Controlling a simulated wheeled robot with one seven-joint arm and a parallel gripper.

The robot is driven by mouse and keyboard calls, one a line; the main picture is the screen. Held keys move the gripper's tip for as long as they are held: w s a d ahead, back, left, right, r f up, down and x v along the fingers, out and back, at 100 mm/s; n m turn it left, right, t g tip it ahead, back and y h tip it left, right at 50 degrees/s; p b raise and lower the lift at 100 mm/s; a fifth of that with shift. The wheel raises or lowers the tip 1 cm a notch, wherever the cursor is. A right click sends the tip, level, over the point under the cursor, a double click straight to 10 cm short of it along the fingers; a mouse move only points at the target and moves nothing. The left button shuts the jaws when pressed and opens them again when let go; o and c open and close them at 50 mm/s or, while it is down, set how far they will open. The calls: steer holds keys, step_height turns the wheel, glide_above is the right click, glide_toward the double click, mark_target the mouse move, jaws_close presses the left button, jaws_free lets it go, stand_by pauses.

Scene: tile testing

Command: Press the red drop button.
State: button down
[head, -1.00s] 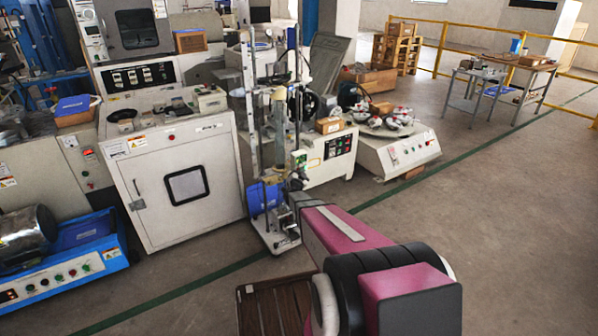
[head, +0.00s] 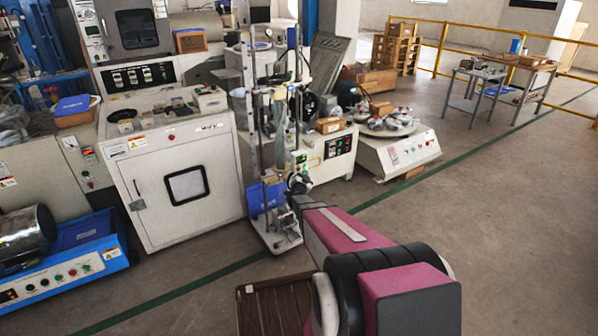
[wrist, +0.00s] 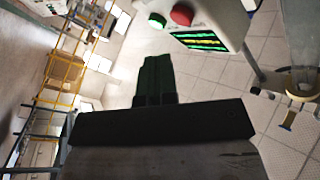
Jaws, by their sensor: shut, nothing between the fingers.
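The red drop button (wrist: 182,14) is a round red knob on the underside-facing edge of a pale control box (wrist: 222,18), at the top of the wrist view. A green button (wrist: 157,20) sits just left of it. My gripper (wrist: 156,62) is shut and empty; its dark fingers point toward the buttons, with a visible gap in the picture below them. In the head view my gripper (head: 298,184) is small beside the tall test stand, just below the small control box (head: 299,160). The red button is too small to make out there.
A lit display (wrist: 203,40) is beside the buttons. The test stand (head: 250,110) has upright columns and a blue box (head: 265,197) low on it. A white cabinet (head: 180,185) stands left, and a machine with a round table (head: 395,150) right. Open floor lies at right.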

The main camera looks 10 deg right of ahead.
steer(key=s, duration=0.1)
steer(key=s+d, duration=0.1)
steer(key=s, duration=0.1)
steer(key=shift+s, duration=0.25)
stand_by(0.5)
steer(key=s+a+r+n+g+y, duration=0.3)
steer(key=s+a+n+g+y, duration=0.3)
steer(key=s+a+n+y, duration=0.45)
steer(key=s+a+r+n+g+h, duration=0.1)
steer(key=s+g, duration=0.4)
steer(key=s, duration=0.6)
steer(key=s+a+r+n+g, duration=0.1)
steer(key=s+a+r+g, duration=0.2)
steer(key=s, duration=0.9)
steer(key=g, duration=0.3)
steer(key=shift+s+r+h, duration=0.15)
steer(key=shift+r+h, duration=0.15)
steer(key=shift+h, duration=0.05)
